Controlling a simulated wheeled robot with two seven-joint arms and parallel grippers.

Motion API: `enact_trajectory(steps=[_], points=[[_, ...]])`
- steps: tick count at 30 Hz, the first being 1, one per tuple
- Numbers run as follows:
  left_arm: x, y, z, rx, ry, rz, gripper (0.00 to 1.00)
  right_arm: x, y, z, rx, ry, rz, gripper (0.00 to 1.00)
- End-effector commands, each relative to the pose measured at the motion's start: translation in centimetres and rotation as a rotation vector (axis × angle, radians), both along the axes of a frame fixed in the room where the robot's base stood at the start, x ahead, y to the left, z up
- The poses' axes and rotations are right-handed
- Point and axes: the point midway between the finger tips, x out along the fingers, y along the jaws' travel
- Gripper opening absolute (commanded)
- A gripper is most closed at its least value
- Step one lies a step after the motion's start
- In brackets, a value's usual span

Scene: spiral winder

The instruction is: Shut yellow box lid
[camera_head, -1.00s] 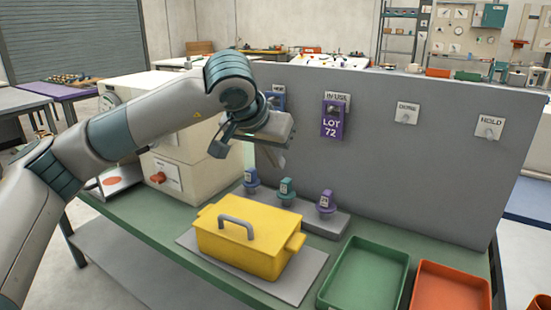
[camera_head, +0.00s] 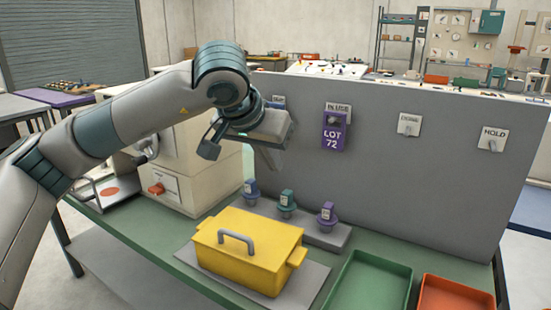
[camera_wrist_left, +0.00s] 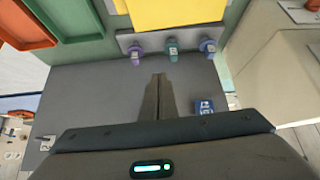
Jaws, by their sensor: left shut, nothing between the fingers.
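The yellow box (camera_head: 245,262) sits on a grey mat (camera_head: 310,284) on the green bench, with its lid (camera_head: 265,234) on top and a grey arched handle (camera_head: 237,238) on the lid. The lid looks level on the box. Part of the yellow box also shows at the top of the left wrist view (camera_wrist_left: 178,12). My left gripper (camera_head: 272,165) is raised behind the box, in front of the grey panel, apart from the box. Its fingers (camera_wrist_left: 158,92) are together and empty in the left wrist view. My right gripper is not in view.
Blue, teal and purple knobbed pieces (camera_head: 287,200) stand in a row on a grey strip behind the box. A green tray (camera_head: 370,285) and an orange tray (camera_head: 455,295) are to the right. A purple LOT 72 tag (camera_head: 334,132) hangs on the grey panel (camera_head: 400,190). A cream machine (camera_head: 190,165) stands left.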

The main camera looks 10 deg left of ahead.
Motion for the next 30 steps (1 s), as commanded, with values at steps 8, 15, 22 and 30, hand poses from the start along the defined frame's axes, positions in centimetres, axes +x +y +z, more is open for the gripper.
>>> enact_trajectory(steps=[8, 15, 22, 30], points=[[-3.2, 1.0, -1.4, 0.001, -0.002, -0.002, 0.00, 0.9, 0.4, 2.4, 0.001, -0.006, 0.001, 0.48], [-6.1, 1.9, -2.3, 0.000, -0.002, -0.002, 0.00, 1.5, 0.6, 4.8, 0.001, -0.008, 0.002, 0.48], [-7.2, 2.3, -2.7, 0.001, 0.000, -0.002, 0.00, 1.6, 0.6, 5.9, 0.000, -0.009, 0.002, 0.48], [-7.3, 2.3, -2.6, 0.001, 0.000, -0.001, 0.00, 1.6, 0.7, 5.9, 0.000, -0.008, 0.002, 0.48]])
